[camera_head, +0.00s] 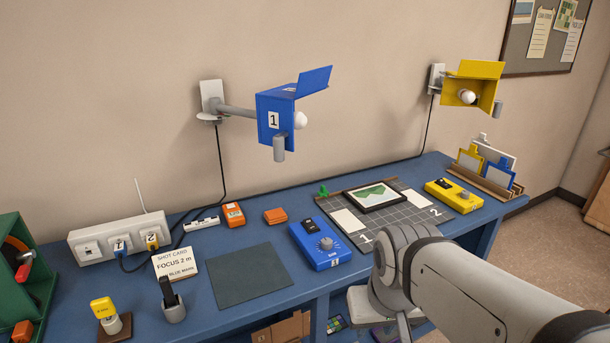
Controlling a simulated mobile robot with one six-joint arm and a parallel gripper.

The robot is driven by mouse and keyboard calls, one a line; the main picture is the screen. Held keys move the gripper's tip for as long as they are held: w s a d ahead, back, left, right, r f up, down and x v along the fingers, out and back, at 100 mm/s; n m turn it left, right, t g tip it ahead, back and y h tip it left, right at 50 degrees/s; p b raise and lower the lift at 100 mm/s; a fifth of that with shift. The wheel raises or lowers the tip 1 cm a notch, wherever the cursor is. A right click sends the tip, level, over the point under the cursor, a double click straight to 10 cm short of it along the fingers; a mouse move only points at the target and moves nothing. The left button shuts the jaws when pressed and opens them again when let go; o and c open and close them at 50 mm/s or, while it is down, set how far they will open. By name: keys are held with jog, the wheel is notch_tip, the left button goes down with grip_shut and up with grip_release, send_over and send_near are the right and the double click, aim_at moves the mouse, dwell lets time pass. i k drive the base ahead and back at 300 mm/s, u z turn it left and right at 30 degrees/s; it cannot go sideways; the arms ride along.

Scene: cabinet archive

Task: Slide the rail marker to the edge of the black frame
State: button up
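A small green piece (323,190), which looks like the rail marker, sits at the back left corner of the grey grid board (407,193). It stands to the left of the black frame (402,203), with a gap between them. The black frame lies flat on the board around a picture of green hills. The rail under the marker is too small to make out clearly. My arm enters from the lower right, in front of the desk. Its fingertips do not show.
A blue control box (318,252) stands left of the board and a yellow one (452,196) right of it. A blue lamp (275,115) and a yellow lamp (475,90) project from the wall above the desk. A dark mat (248,275) lies clear at the left.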

aim_at(323, 193)
jog(key=i, duration=0.85)
jog(key=z, duration=0.05)
